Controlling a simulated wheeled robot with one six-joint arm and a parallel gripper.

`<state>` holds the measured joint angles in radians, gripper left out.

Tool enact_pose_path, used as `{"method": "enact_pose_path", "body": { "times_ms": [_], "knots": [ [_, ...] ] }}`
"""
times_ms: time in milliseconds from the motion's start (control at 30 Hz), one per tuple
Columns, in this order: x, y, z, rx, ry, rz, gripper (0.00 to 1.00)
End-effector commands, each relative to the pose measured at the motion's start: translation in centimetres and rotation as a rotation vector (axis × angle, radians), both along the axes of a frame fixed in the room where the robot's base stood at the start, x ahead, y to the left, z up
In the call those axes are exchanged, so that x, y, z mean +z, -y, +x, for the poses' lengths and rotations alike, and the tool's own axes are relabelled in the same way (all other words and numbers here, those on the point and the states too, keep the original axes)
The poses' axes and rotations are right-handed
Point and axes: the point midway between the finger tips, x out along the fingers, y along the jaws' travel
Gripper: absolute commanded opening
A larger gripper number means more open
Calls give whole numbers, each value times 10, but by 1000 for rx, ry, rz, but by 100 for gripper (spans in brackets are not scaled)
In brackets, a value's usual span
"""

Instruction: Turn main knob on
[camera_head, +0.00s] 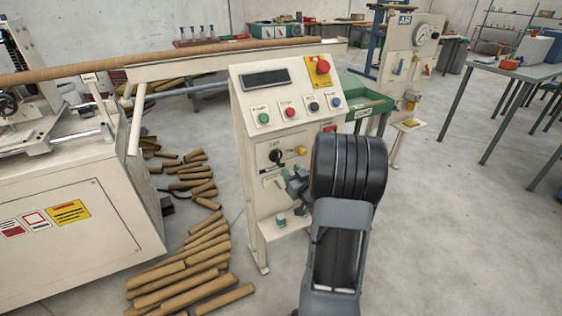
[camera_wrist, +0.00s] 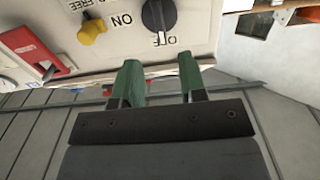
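The black main knob (camera_head: 276,156) sits on the cream control panel (camera_head: 262,183). In the wrist view the knob (camera_wrist: 158,15) appears upside down near the top edge, partly cut off, between the printed words ON and OFF. A light mark on its end points toward OFF. My gripper (camera_head: 296,187) is just below and right of the knob in the head view. In the wrist view its two green fingers (camera_wrist: 160,78) are apart with nothing between them. The fingertips point toward the knob and appear clear of it.
A yellow knob (camera_wrist: 91,27) and a red switch (camera_wrist: 40,50) are beside the black knob. Push buttons (camera_head: 289,111) and a red emergency stop (camera_head: 323,66) are higher on the panel. Cardboard tubes (camera_head: 200,260) lie on the floor to the left.

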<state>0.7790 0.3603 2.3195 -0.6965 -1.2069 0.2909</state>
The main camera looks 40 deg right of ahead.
Motion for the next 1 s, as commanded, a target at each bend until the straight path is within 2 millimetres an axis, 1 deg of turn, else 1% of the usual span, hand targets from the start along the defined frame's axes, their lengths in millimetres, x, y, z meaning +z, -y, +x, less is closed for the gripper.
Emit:
{"method": "enact_pose_path", "body": {
  "times_ms": [33,200,400,600,933,967,1000],
  "knots": [
    [-1,0,11,5,1,-1,38],
    [-1,5,41,2,0,-2,38],
    [0,8,66,1,0,-1,38],
    [0,10,78,1,0,-1,38],
    [0,11,81,0,-1,-1,38],
    [0,11,81,0,-1,-1,37],
    [0,11,80,0,-1,-1,34]
  ]
}}
